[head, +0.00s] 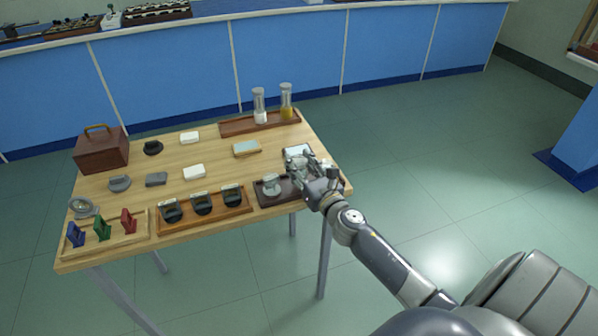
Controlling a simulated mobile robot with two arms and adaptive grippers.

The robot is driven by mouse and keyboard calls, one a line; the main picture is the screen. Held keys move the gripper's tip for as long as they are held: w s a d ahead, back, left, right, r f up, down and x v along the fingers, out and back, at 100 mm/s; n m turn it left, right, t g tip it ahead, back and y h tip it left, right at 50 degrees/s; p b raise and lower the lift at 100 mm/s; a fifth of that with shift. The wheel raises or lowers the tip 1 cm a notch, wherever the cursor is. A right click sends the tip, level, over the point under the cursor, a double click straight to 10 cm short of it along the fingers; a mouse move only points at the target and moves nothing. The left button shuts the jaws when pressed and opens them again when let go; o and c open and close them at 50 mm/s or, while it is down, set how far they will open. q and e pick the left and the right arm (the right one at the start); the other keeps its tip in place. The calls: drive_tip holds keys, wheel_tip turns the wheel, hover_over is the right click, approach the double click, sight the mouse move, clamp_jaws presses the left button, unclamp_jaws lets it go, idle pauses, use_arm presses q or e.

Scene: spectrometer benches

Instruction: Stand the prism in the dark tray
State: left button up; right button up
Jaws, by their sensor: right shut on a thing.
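The dark tray (287,196) lies at the front right corner of the wooden table. A small clear or grey piece (271,184) stands in its left part. My right gripper (305,166) reaches in from the right, over and just behind the tray's right part. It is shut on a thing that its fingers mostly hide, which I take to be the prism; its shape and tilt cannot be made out. My left gripper is not in view.
Left of the dark tray is a wooden tray (205,216) with several dark holders, then a tray with blue, green and red pieces (102,229). A pale pad (297,151) lies behind my gripper. Two glass cylinders (260,105) (286,101) stand at the back. A brown box (101,153) stands far left.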

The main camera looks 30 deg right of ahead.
drive_tip(key=shift+w+a+f, duration=0.1)
drive_tip(key=shift+w+f, duration=0.05)
drive_tip(key=shift+f, duration=0.05)
drive_tip(key=shift+f+b, duration=0.8)
drive_tip(key=shift+f, duration=0.75)
drive_tip(key=o, duration=1.1)
drive_tip(key=shift+f, duration=0.1)
drive_tip(key=shift+s, duration=0.25)
drive_tip(key=s, duration=0.7)
drive_tip(key=shift+a+b, duration=0.4)
drive_tip(key=shift+b, duration=0.05)
